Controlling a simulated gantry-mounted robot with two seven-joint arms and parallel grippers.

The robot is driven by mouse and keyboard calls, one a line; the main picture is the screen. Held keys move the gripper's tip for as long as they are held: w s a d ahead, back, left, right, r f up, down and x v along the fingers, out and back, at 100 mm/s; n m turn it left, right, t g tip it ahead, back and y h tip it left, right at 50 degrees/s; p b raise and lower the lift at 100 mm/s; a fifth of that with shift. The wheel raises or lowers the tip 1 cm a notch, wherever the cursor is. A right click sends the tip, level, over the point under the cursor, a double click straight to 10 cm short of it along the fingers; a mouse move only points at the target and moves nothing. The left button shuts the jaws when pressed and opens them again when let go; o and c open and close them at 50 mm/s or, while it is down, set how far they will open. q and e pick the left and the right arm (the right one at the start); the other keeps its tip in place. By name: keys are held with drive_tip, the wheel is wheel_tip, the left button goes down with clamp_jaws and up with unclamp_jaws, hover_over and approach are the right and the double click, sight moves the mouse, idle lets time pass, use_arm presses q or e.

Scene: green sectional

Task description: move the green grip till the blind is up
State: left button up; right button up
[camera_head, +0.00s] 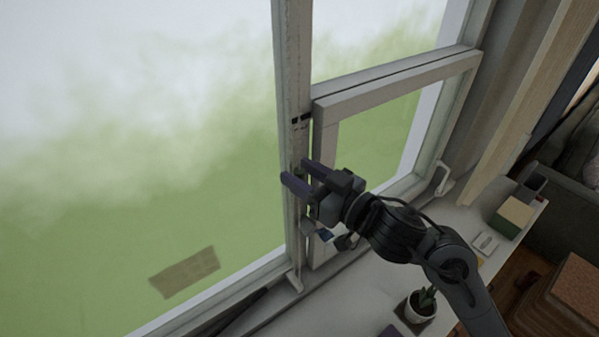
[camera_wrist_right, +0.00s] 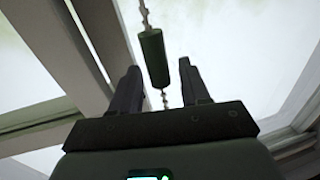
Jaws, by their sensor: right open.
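The green grip (camera_wrist_right: 153,57) is a dark green cylinder on a beaded cord, tilted slightly in the right wrist view. The cord shows above and below it. My right gripper (camera_wrist_right: 159,68) is open, with one finger on each side of the grip's lower end in that view. I see a gap on both sides, and cannot tell how deep the grip lies between the fingers. In the head view my right gripper (camera_head: 293,171) is in front of the window post, and the grip is hard to make out there. My left gripper is not in view. I cannot make out the blind.
The window frame (camera_head: 292,80) rises behind my right gripper, with an inner sash (camera_head: 395,80) to its right. A potted plant (camera_head: 420,305), a yellow-and-green box (camera_head: 512,216) and small items stand on the white sill (camera_head: 365,300) below my right arm.

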drive_tip(key=b+v, duration=0.2)
drive_tip(key=v, duration=0.8)
drive_tip(key=shift+a, duration=0.1)
